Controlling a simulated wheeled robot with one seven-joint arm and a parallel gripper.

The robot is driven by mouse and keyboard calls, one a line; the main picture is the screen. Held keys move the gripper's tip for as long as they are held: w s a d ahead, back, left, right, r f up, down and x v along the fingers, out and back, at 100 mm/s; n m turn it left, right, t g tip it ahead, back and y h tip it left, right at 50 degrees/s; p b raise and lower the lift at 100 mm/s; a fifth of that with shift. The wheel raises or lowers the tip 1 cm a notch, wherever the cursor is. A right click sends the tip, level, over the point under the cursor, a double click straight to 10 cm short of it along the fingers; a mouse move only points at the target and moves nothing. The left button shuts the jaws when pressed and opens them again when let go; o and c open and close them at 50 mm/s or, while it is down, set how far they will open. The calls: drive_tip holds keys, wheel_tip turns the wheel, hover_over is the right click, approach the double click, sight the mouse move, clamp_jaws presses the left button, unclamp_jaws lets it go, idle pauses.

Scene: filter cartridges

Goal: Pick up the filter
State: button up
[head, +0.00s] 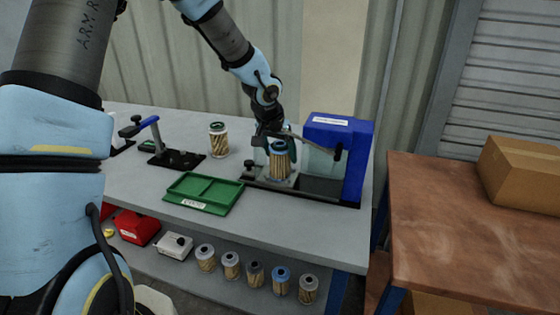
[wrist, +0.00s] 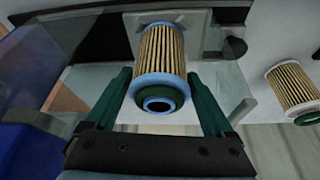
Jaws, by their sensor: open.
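A filter cartridge with tan pleats and blue end caps (head: 279,161) stands on the plate of the blue machine on the bench. It also shows in the wrist view (wrist: 161,65), with a dark hole in its near cap. My gripper (head: 268,145) is at this filter. In the wrist view its two green fingers (wrist: 163,98) are open, one on each side of the filter's near end; whether they touch it I cannot tell. A second filter with pale caps and a green ring (head: 218,140) stands on the bench to the left; it shows at the right in the wrist view (wrist: 293,90).
The blue machine (head: 356,165) with a clear guard stands close at the right. A green tray (head: 204,193) and a black clamp fixture (head: 177,158) are on the left. Several filters (head: 255,273) stand on the lower shelf. A brown table (head: 470,225) holds a cardboard box (head: 525,172).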

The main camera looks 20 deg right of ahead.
drive_tip(key=shift+c, duration=0.3)
drive_tip(key=c, duration=1)
